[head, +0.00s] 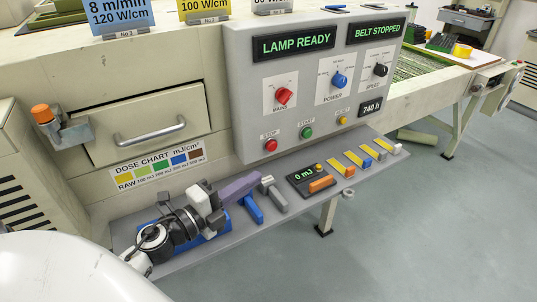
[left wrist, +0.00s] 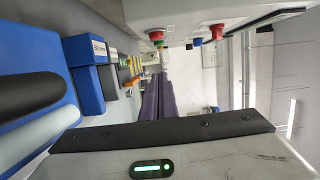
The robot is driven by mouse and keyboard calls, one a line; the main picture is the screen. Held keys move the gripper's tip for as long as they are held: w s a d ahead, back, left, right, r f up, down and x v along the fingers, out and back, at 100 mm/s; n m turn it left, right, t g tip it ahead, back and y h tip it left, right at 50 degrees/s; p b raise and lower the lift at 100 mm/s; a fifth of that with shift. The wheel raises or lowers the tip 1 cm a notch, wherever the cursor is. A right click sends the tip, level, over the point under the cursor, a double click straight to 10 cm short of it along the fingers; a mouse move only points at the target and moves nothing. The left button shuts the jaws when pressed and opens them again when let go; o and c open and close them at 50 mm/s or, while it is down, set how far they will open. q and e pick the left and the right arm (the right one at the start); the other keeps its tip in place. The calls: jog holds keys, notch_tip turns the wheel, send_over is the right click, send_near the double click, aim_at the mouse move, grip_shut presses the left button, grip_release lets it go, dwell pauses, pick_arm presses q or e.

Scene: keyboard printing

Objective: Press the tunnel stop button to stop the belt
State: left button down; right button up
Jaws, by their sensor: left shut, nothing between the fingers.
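The red stop button (head: 270,145) is on the lower left of the grey control panel (head: 245,90), beside the green start button (head: 306,132). In the left wrist view the stop button (left wrist: 157,35) shows near the top, above the fingertips in the picture. My left gripper (head: 257,177) is low in front of the panel, its purple fingers together, with nothing between them. The fingers also show side by side in the left wrist view (left wrist: 160,79). They look apart from the button. The panel display (head: 376,31) reads BELT STOPPED. My right gripper is out of view.
A grey shelf (head: 382,172) below the panel carries a dose meter (head: 312,180), several coloured strips and blue and grey tools. The red mains knob (head: 284,96) and yellow reset button (head: 343,121) are also on the panel. An orange-capped fixture (head: 42,113) stands at left.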

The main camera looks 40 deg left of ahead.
aim_at(272, 146)
pick_arm(q)
jog(key=w, duration=0.2)
jog(key=w+p, duration=0.1)
jog(key=w, duration=0.2)
jog(key=w+d, duration=0.1)
jog(key=w, duration=0.2)
jog(key=shift+w+d+r, duration=0.1)
jog(key=shift+w+r, duration=0.1)
jog(key=shift+w, duration=0.05)
jog(key=a, duration=0.1)
jog(key=w+a, duration=0.1)
jog(key=shift+w+a+f, duration=0.2)
jog(key=shift+w+a, duration=0.1)
jog(key=shift+a, duration=0.1)
jog(key=shift+w+a, duration=0.15)
jog(key=shift+a, duration=0.2)
jog(key=shift+a, duration=0.1)
